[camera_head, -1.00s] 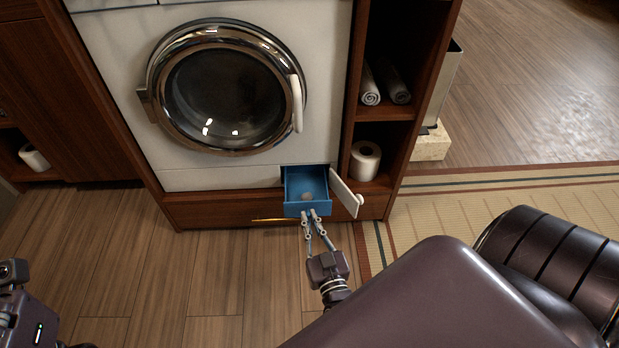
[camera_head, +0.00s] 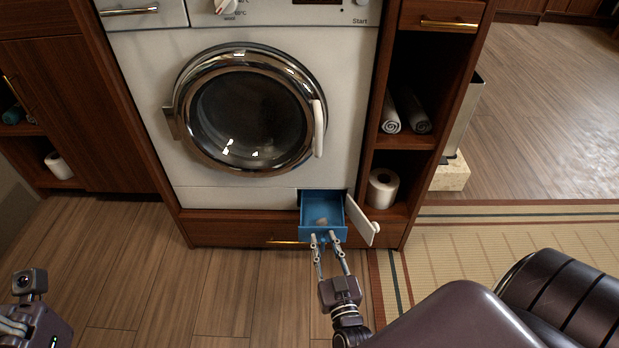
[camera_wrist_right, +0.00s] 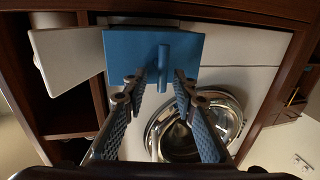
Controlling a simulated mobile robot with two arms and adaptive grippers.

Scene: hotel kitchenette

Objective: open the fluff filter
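The fluff filter is a blue drawer (camera_head: 323,234) low on the front of the white washing machine (camera_head: 150,100). It stands pulled out of its opening, with a small pale lump (camera_head: 321,222) inside. Its white flap (camera_head: 363,220) is swung open to the right. My right gripper (camera_head: 325,238) is at the drawer's front. In the wrist view, the blue handle (camera_wrist_right: 164,65) is between the tips of its two fingers, with gaps on both sides. Part of my left arm shows at the lower left; its fingers are out of view.
The machine's round door (camera_head: 250,110) is shut above the drawer. A wooden plinth (camera_head: 225,230) runs below. On the right, a shelf holds a paper roll (camera_head: 383,188) and rolled towels (camera_head: 391,118). The wooden floor (camera_head: 190,290) in front is clear.

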